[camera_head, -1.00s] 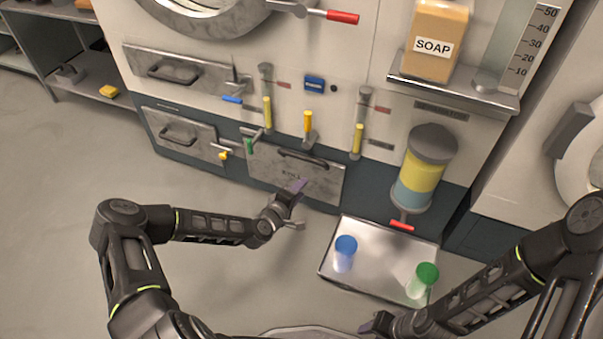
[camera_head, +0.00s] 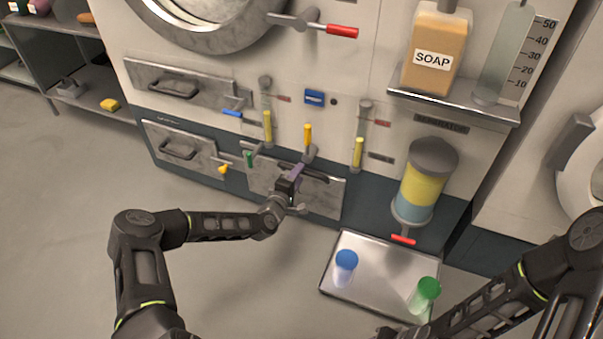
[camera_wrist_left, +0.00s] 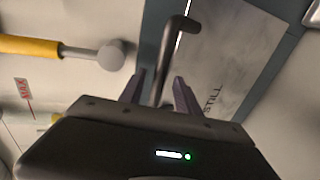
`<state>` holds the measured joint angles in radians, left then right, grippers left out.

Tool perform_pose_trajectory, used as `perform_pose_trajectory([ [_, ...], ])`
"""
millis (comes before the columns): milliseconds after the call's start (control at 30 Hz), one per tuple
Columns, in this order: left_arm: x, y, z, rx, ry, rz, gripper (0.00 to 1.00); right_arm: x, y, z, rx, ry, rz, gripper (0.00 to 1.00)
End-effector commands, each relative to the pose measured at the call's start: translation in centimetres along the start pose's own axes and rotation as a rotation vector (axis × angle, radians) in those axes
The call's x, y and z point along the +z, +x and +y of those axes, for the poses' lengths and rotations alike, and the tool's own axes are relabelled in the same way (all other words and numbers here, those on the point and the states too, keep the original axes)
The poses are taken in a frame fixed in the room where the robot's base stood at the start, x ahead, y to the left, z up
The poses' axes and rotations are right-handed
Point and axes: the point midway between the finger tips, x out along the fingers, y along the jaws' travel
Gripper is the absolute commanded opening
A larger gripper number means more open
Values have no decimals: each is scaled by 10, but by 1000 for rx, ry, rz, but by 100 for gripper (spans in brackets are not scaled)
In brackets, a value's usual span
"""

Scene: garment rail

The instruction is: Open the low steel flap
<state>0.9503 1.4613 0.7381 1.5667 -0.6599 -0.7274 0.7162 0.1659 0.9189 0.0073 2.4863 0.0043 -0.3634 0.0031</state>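The low steel flap (camera_head: 325,201) is the grey panel at the bottom centre of the machine front. It appears shut. It also shows in the left wrist view (camera_wrist_left: 225,55), with lettering ending in "STILL". Its dark bar handle (camera_head: 318,176) runs along its upper part. My left gripper (camera_head: 296,172) is at this handle. In the left wrist view the handle (camera_wrist_left: 166,62) passes between the two fingers, which stand apart with gaps beside the bar. A green-handled lever (camera_head: 249,159) sits at the flap's upper left.
A yellow-handled lever (camera_head: 308,134) is just above the flap. Another steel panel (camera_head: 201,148) with a yellow-tipped latch (camera_head: 224,168) lies left. A metal tray (camera_head: 372,260) with blue-topped and green-topped cups stands at right. The floor left of my arm is clear.

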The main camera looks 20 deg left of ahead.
Motion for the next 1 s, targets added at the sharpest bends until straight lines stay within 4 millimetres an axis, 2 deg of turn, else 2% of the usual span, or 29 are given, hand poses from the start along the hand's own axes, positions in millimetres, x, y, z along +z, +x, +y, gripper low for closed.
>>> perform_pose_trajectory([
  [100,0,18,-2,2,-1,1,39,-2,7,4,2,2,4,36],
  [200,1,28,-1,0,-1,-1,39,-2,10,5,2,3,6,36],
  [533,0,32,0,0,-1,0,39,-3,9,5,3,3,8,36],
  [1000,0,32,0,-1,-1,0,2,-3,10,5,2,3,7,36],
])
